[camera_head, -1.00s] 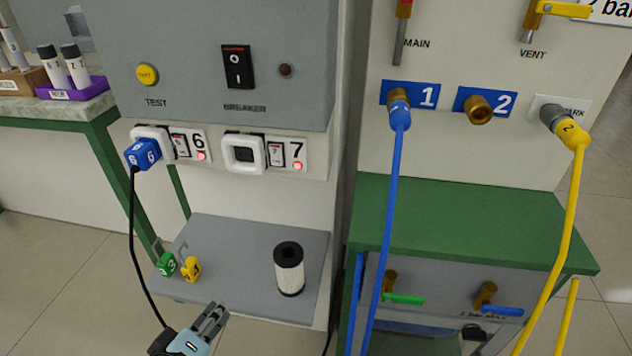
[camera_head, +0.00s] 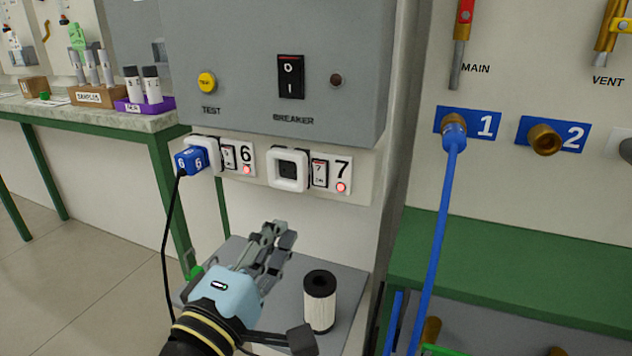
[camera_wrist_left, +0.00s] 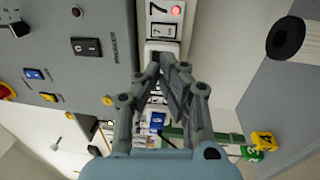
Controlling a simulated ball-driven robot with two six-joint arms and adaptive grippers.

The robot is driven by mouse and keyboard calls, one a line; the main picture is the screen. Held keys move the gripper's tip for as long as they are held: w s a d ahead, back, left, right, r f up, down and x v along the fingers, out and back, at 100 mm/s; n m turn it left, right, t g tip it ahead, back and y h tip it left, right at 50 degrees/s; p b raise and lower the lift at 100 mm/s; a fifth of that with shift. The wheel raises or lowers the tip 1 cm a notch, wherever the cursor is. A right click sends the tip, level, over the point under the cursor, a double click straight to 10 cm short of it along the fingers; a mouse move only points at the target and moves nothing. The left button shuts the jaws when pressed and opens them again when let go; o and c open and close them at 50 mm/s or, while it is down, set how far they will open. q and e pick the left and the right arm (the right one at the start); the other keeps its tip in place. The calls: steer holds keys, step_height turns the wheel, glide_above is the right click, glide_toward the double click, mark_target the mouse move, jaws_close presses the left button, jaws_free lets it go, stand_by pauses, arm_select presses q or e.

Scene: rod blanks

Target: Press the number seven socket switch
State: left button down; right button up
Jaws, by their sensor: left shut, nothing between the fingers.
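The number seven socket switch (camera_head: 319,173) is a small white rocker in a dark frame, between the empty white socket (camera_head: 288,170) and the black 7. A red lamp (camera_head: 341,187) glows below the 7. My left gripper (camera_head: 279,232) is shut and empty, below the socket row and apart from it in the head view. In the left wrist view the fingertips (camera_wrist_left: 167,60) point toward the socket, with the switch (camera_wrist_left: 162,30) just beyond it. The fingers cover part of the socket there. My right gripper is not in view.
A blue plug (camera_head: 191,160) with a black cable sits in socket six on the left. A black and white cylinder (camera_head: 319,302) stands on the grey shelf below. The breaker (camera_head: 291,77) and yellow test button (camera_head: 207,82) are above. A blue hose (camera_head: 440,230) hangs at the right.

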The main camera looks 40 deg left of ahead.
mark_target(320, 172)
arm_select(q)
steer(key=p+x, duration=0.3)
steer(key=x, duration=1)
steer(key=shift+r+p, duration=0.1)
steer(key=shift+p, duration=0.3)
steer(key=shift+w+a, duration=0.1)
steer(key=shift+w, duration=0.4)
